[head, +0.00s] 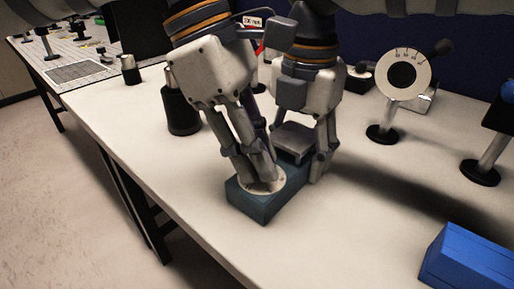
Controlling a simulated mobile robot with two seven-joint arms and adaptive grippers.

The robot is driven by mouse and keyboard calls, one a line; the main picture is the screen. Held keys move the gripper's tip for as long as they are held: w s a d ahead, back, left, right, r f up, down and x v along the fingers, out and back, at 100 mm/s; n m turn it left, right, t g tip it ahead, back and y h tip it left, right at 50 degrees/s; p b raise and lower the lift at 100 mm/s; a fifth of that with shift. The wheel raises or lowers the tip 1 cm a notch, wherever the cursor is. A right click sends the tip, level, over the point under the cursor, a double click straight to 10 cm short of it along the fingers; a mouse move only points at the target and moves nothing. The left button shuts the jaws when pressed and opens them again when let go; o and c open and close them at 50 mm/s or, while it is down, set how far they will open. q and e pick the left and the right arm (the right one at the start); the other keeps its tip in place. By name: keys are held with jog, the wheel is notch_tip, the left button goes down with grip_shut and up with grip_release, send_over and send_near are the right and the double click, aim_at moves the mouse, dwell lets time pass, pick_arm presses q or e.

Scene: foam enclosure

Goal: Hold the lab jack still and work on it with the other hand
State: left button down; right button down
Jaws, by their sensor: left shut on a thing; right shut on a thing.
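The lab jack (252,204) sits on the white bench, showing a dark teal block-like body with a pale round disc (279,184) on its near end. A grey plate (293,138) shows at its far end. My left gripper (258,178) points down and is shut at the disc, with its fingertips close together there; what lies between them is hidden. My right gripper (298,160) is shut on the far end of the lab jack, with one finger down its right side. Its other finger is largely hidden behind the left gripper.
A post with a round dial (402,76) stands behind right, and another dark post mount (483,170) stands at the right edge. A blue box (468,262) lies at the front right. A black cylinder (183,115) stands left of the grippers. The bench's left edge is near; the front middle is clear.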

pick_arm(q)
jog(key=shift+m, duration=0.3)
dwell(0.4)
jog(key=c, duration=1.4)
grip_release()
jog(key=shift+r, duration=0.1)
jog(key=v, duration=1.2)
jog(key=shift+w, duration=0.2)
pick_arm(e)
jog(key=c, duration=0.6)
grip_release()
